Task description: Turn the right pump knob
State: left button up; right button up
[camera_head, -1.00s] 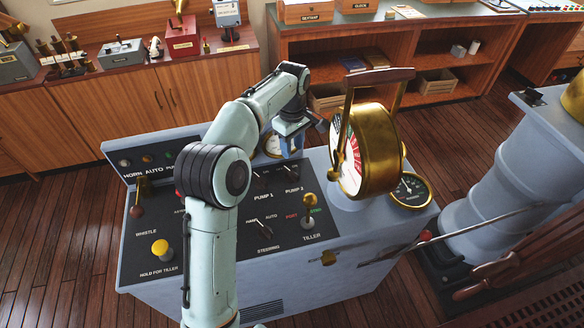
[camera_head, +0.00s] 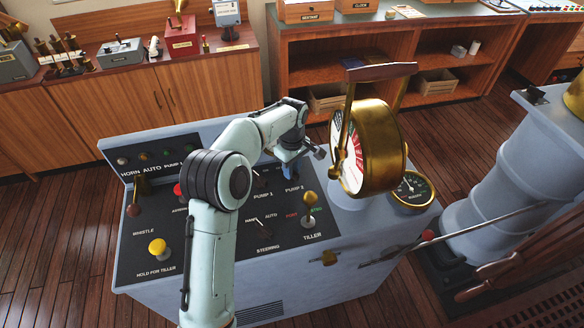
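The grey console (camera_head: 180,262) has a black panel with PUMP 1 and PUMP 2 labels near its middle. The left pump knob, above the PUMP 1 label (camera_head: 263,194), is partly hidden by my arm. My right gripper is out of view.
The brass telegraph (camera_head: 379,150) with its wooden handle stands close right of my gripper. The tiller lever (camera_head: 309,207) stands up just in front of it. A yellow button (camera_head: 159,248) and a steering switch (camera_head: 263,226) sit nearer. A round gauge (camera_head: 411,189) is at right.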

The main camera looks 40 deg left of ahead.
pick_arm(q)
grip_shut()
jog(key=shift+m, duration=0.3)
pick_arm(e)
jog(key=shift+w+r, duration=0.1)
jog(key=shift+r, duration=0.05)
pick_arm(q)
jog(key=m+p, duration=0.1)
jog(key=m, duration=0.2)
jog(key=shift+r+m, duration=0.1)
jog(key=shift+m, duration=0.2)
jog(key=m+p, duration=0.1)
jog(key=m, duration=0.3)
jog(key=shift+s+a, duration=0.1)
jog(key=shift+a+m, duration=0.1)
jog(key=shift+m, duration=1.7)
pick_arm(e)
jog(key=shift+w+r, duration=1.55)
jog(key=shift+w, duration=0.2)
